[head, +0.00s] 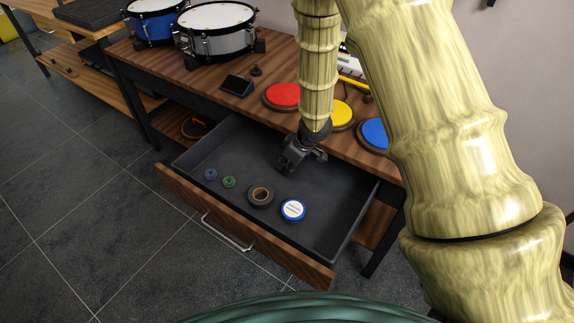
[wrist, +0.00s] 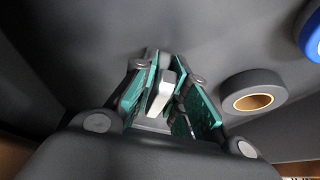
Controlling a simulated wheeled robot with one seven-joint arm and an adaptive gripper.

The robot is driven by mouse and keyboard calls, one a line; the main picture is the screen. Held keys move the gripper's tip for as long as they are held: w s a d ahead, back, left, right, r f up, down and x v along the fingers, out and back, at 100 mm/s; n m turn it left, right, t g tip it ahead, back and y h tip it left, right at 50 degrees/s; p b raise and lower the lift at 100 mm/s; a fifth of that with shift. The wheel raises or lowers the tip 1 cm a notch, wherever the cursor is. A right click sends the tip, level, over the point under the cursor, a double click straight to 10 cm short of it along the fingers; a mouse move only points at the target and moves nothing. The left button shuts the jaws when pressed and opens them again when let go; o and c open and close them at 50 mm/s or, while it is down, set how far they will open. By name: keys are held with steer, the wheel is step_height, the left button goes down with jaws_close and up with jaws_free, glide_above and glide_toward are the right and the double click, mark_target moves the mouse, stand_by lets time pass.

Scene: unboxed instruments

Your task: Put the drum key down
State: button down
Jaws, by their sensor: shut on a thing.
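My gripper (head: 297,165) reaches down into the open drawer (head: 352,215), near its back wall. In the wrist view my gripper (wrist: 164,85) has its green-padded fingers closed on a pale grey piece, the drum key (wrist: 161,95). Only part of the drum key shows between the pads, and in the head view I cannot make it out. The dark drawer floor lies just below the fingertips. Whether the key touches the floor I cannot tell.
In the drawer are a dark tape roll (head: 261,196), a round white-and-blue tin (head: 293,210), a green piece (head: 229,182) and a blue piece (head: 211,174). The drawer floor around my gripper is bare. Coloured pads and drums stand on the tabletop above.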

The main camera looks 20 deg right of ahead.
steer(key=shift+f, duration=0.1)
steer(key=c, duration=1.9)
jaws_free()
steer(key=shift+f, duration=0.1)
steer(key=o, duration=0.5)
steer(key=p+v, duration=0.4)
steer(key=v, duration=0.8)
steer(key=shift+r, duration=0.2)
